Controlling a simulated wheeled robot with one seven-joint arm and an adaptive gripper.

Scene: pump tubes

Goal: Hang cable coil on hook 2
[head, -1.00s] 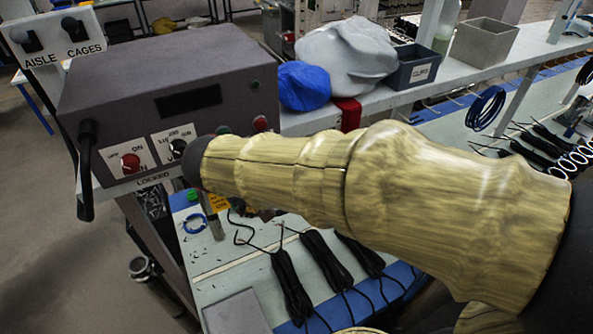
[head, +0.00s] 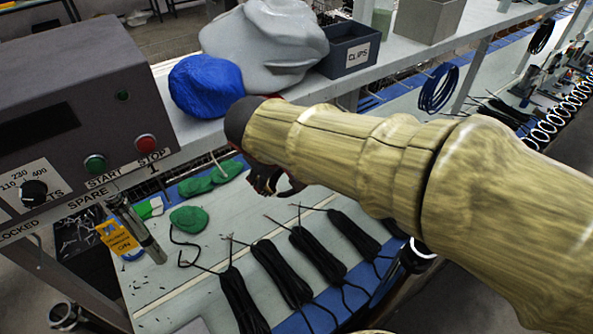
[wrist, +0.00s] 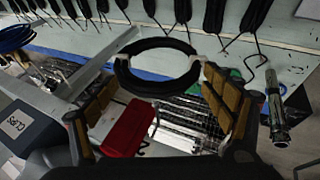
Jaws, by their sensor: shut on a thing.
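In the wrist view, a round black cable coil (wrist: 157,88) spans the gap between the two fingertips of my gripper (wrist: 160,64), which is shut on it. The ring faces the camera, with its middle open. Beyond it, a thin pale hook (wrist: 155,122) stands out by a "2" mark (wrist: 142,150) on the shelf edge, beside a red item; the coil looks apart from it, though depth is hard to judge. In the head view my gripper (head: 272,178) is a dark shape beneath the shelf edge, partly hidden by my arm, and the coil is hard to make out.
The shelf (head: 200,132) bears a blue cloth (head: 205,85), a grey bag and a CLIPS bin (head: 350,50). Another hook (head: 217,163) juts out near "1". A blue coil (head: 438,88) hangs farther right. Black cable bundles (head: 282,275) and green pieces lie on the bench.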

